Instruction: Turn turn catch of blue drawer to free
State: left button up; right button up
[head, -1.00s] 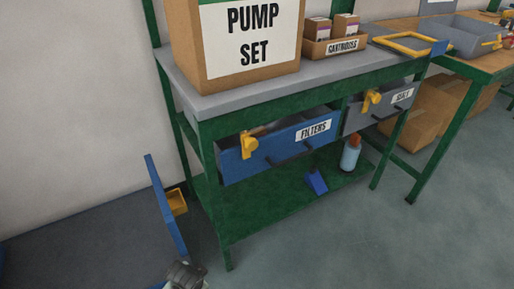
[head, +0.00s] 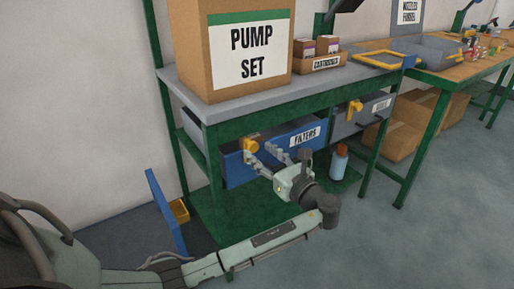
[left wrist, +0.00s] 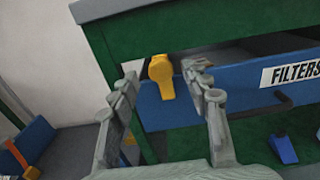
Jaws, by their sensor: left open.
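The blue drawer (head: 292,141) with the FILTERS label sits under the green workbench top, at the left of a grey drawer. Its yellow turn catch (head: 250,146) is at the drawer's upper left front; it also shows in the left wrist view (left wrist: 161,76), hanging with its narrow end down over the drawer front. My left gripper (head: 268,153) is open in front of the drawer. In the left wrist view its two fingers (left wrist: 160,85) stand to either side of the catch, with nothing held; whether they touch it I cannot tell. My right gripper is not in view.
The grey drawer (head: 361,115) has its own yellow catch (head: 354,106). A PUMP SET box (head: 205,55) stands on the bench. A bottle (head: 339,161) stands on the lower shelf (head: 210,217). A blue panel with a yellow part (head: 165,208) stands at the left.

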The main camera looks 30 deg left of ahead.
aim_at(254, 148)
pick_arm(q)
jog(key=shift+x, duration=2.25)
jog(key=shift+c, duration=0.4)
grip_shut()
